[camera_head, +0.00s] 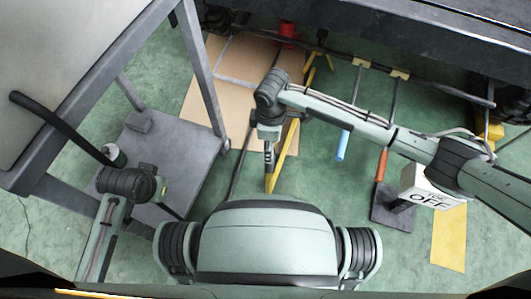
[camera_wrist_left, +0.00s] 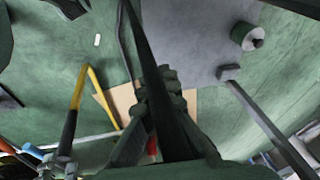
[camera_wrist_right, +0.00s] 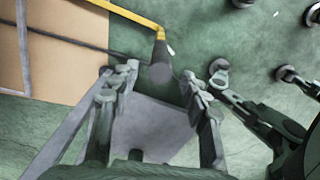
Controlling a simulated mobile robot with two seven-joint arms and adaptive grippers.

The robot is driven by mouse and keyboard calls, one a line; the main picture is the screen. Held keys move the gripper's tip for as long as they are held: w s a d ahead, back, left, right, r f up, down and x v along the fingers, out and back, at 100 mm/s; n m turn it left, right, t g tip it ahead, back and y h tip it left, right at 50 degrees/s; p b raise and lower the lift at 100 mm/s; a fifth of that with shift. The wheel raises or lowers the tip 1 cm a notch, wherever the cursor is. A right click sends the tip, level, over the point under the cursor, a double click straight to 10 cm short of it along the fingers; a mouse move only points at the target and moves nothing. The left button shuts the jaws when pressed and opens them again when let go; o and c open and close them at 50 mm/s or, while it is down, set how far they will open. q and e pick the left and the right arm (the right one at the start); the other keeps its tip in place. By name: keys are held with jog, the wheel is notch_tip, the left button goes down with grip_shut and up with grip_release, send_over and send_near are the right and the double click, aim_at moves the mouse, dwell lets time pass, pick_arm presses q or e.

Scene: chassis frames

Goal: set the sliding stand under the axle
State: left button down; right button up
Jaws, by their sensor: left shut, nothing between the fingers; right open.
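The axle (camera_head: 440,88) is a long dark bar running across under the dark chassis at the upper right in the head view. A small yellow-legged stand (camera_head: 310,72) with a dark top is near the axle's left part; I cannot tell if they touch. A yellow bar (camera_head: 286,150) with a dark grip (camera_wrist_right: 160,70) comes toward me; its joint to a stand is hidden. My right gripper (camera_head: 268,165) is open, pointing down, with the grip between or just beyond its fingers (camera_wrist_right: 155,95).
Cardboard (camera_head: 215,95) lies mid-floor. A white OFF box (camera_head: 430,190) and yellow sheet (camera_head: 450,235) are at right. Blue (camera_head: 342,145) and orange (camera_head: 381,165) handles hang between. A red can (camera_head: 288,35) stands behind.

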notch_tip(320, 180, down, 5)
jog(key=shift+f+b, duration=0.2)
jog(key=shift+b, duration=0.25)
pick_arm(q)
jog(key=shift+w+v, duration=0.2)
jog(key=shift+v, duration=1.5)
pick_arm(e)
jog(key=shift+f, duration=0.4)
pick_arm(q)
jog(key=shift+a+r, duration=0.1)
pick_arm(e)
jog(key=shift+c, duration=0.2)
pick_arm(q)
jog(key=shift+a, duration=0.1)
pick_arm(e)
grip_shut()
